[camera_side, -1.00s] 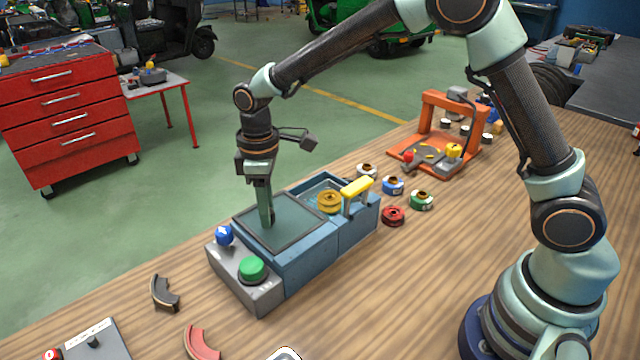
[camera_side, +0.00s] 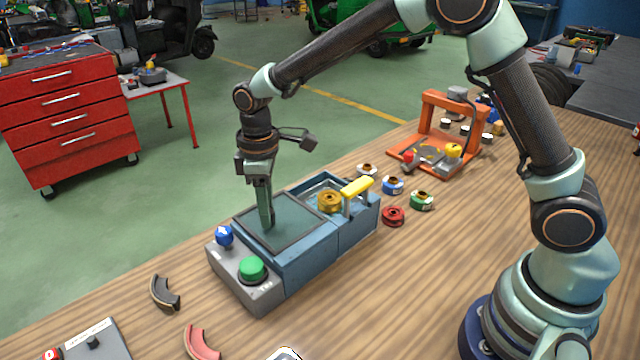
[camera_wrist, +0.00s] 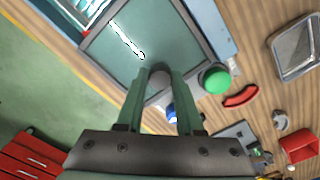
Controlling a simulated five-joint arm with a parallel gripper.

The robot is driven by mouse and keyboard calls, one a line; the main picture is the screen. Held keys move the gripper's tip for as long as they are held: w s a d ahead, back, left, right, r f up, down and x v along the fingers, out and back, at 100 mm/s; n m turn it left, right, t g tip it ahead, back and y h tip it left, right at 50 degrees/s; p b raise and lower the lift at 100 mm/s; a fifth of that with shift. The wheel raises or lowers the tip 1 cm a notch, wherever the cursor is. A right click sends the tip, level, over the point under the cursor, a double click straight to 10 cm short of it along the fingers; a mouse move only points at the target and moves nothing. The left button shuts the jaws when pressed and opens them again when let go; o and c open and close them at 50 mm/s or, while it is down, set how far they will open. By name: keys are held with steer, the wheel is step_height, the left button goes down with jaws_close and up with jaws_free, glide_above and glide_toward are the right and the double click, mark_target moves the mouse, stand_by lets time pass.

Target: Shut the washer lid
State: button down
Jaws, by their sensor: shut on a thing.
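The washer (camera_side: 305,265) is a blue box on the wooden table with a grey control end. Its flat, glassy, grey-framed lid (camera_side: 295,214) lies level over the left part, and shows large in the wrist view (camera_wrist: 110,45). The right part is an open basin (camera_side: 312,185) with a brass-coloured round part (camera_side: 330,201) in it. My gripper (camera_side: 267,226) points down onto the lid near its left end. In the wrist view my gripper's fingers (camera_wrist: 161,72) are shut on a grey knob (camera_wrist: 160,80) at the lid's edge. The knob is hidden in the side view.
A green button (camera_side: 252,268) and blue knob (camera_side: 225,236) sit on the control end. A yellow handle (camera_side: 357,187) stands over the basin's right side. Coloured rings, including a red one (camera_side: 393,216), and an orange fixture (camera_side: 440,135) lie beyond. Curved pieces lie in front.

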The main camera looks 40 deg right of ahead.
stand_by(0.4)
steer(key=d, duration=1.3)
steer(key=shift+d, duration=0.2)
steer(key=c, duration=0.5)
jaws_free()
steer(key=shift+c, duration=0.2)
step_height(320, 180, up, 12)
steer(key=shift+r, duration=0.15)
